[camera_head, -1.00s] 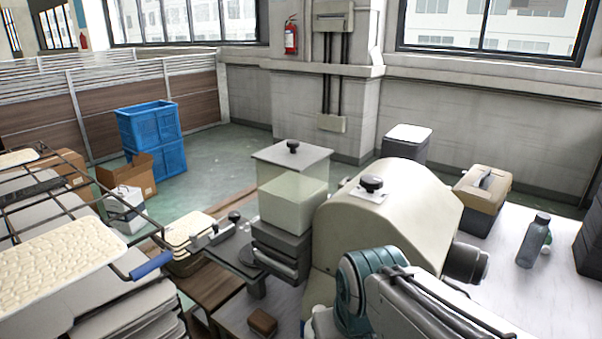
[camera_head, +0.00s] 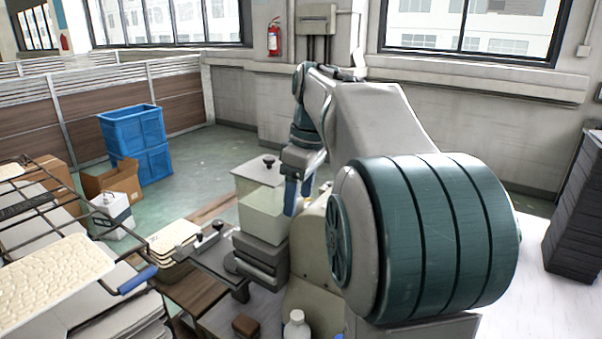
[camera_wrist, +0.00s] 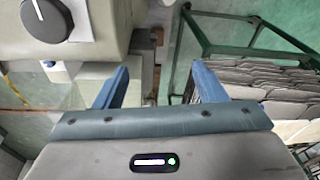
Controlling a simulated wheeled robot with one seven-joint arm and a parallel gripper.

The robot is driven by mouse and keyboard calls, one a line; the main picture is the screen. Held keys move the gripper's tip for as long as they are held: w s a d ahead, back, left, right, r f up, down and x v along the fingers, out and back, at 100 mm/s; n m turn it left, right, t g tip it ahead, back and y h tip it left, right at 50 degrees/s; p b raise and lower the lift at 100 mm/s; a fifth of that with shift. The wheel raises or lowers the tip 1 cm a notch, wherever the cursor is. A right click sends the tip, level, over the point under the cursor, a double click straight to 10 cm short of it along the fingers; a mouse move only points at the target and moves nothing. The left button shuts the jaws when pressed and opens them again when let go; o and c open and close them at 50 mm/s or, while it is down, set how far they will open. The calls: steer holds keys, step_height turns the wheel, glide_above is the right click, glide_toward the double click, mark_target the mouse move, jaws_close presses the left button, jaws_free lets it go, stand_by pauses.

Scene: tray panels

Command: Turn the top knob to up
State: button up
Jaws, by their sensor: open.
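In the wrist view a round dark knob (camera_wrist: 47,18) with a white pointer mark sits on a white plate on the cream machine body (camera_wrist: 104,40), cut by the top edge. The mark runs from near the knob's middle toward the picture's top. My gripper (camera_wrist: 160,72) is open and empty, to the lower right of the knob and apart from it.
A wire rack (camera_head: 70,215) and a green frame (camera_wrist: 235,50) stand near. A white bottle (camera_head: 297,328) is at the bottom edge. Blue crates (camera_head: 135,140) stand behind.

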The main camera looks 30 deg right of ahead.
steer(key=w+d+r+n+y+p, duration=0.15)
steer(key=d+r+n, duration=0.3)
steer(key=d, duration=0.45)
steer(key=s+d+r+n+y+p, duration=0.1)
steer(key=d+r+n+y+p, duration=0.15)
steer(key=d+r, duration=0.5)
steer(key=shift+h, duration=0.6)
steer(key=b+x, duration=0.2)
steer(key=x, duration=0.3)
steer(key=d+b+x, duration=0.1)
steer(key=x, duration=0.4)
steer(key=b+x, duration=0.2)
steer(key=x, duration=0.3)
steer(key=shift+w+d+f+b, duration=0.25)
steer(key=shift+w+d+b, duration=0.1)
steer(key=shift+w+d, duration=0.05)
steer(key=c, duration=1)
